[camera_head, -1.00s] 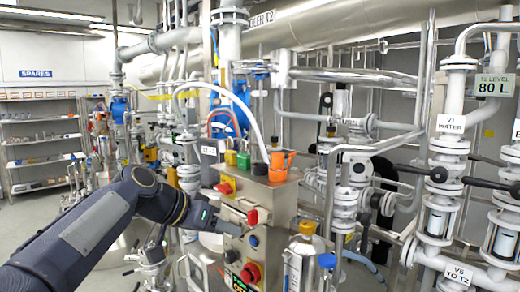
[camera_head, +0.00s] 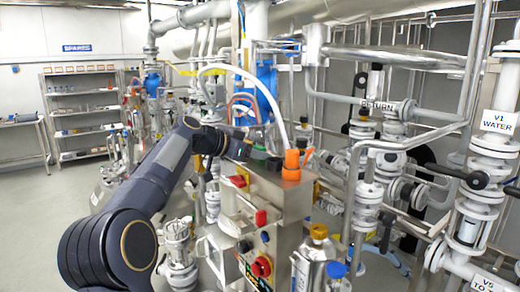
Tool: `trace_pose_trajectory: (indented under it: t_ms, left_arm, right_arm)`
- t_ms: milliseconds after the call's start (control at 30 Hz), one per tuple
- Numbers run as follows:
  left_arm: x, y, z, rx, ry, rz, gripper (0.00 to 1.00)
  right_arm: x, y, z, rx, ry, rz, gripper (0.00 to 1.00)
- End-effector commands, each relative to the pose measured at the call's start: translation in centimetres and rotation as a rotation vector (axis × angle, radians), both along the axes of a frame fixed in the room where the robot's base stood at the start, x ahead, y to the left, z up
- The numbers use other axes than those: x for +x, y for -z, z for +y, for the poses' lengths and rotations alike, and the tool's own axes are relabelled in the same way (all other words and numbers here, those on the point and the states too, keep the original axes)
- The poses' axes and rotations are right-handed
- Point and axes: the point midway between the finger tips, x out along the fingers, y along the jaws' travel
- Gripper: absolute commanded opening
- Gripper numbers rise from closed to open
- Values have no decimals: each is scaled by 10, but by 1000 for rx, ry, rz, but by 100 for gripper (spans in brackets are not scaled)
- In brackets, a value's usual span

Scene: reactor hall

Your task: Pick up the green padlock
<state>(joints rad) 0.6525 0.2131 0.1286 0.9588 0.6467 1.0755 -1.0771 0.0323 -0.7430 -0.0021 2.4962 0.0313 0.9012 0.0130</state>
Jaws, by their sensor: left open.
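The green padlock (camera_head: 259,153) stands on top of the grey control box (camera_head: 290,197), left of a black item (camera_head: 274,163) and an orange item (camera_head: 291,170). My left gripper (camera_head: 244,149) is at the box top, just left of the green padlock, and it is open. The gripper covers part of the padlock's surroundings, and I cannot tell whether a finger touches the padlock. The yellow padlock seen earlier beside it is hidden behind my gripper. My right gripper is not in view.
The box front carries red switches (camera_head: 262,217) and a red knob (camera_head: 262,266). A metal canister (camera_head: 312,262) with an orange cap stands in front at the right. White hoses arch over the box. Pipes and valves crowd the right; open floor lies at the left.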

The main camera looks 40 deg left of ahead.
Motion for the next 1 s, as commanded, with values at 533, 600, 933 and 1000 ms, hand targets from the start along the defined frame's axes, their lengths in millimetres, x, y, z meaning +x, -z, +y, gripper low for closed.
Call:
trace_pose_trajectory:
  t_ms: [533, 600, 933, 1000]
  left_arm:
    - [7, 4, -2, -1, -1, 0, 16]
    - [7, 4, -2, 0, -2, 0, 16]
    - [8, -7, -2, 1, -1, -2, 16]
    - [8, -16, -2, 2, 0, -4, 16]
  right_arm:
    - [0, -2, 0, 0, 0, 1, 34]
    - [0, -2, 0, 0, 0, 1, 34]
    - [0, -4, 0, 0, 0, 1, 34]
    - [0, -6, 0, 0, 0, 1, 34]
